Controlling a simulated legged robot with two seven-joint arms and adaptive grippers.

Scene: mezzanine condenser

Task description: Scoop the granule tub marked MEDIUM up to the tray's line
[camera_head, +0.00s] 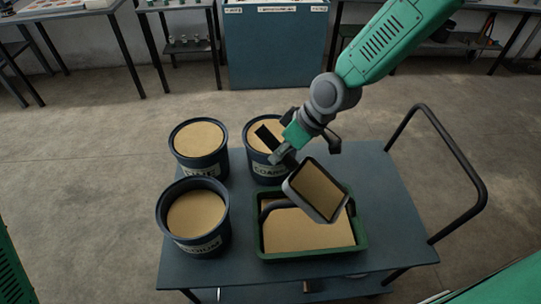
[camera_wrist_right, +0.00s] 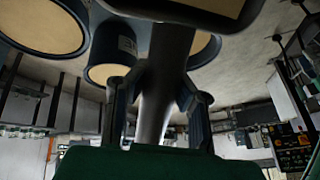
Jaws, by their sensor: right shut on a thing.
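The tub marked MEDIUM (camera_head: 204,246) is dark blue, stands at the cart's front left and holds tan granules. The green tray (camera_head: 310,254) to its right also holds tan granules; I cannot make out its line. My right gripper (camera_head: 291,147) is shut on the handle of a grey scoop; its fingers (camera_wrist_right: 158,98) flank the handle in the wrist view. The scoop (camera_head: 337,216) is tilted over the tray's back part, its pan showing a tan surface, and hides some of the tray. My left gripper is not in view.
A second tub, its label partly readable as FINE (camera_head: 203,162), stands behind MEDIUM. The tub marked COARSE (camera_head: 270,174) is behind the tray, partly covered by my right gripper. The cart top (camera_head: 390,225) is clear right of the tray, with a dark push handle (camera_head: 455,150) beyond.

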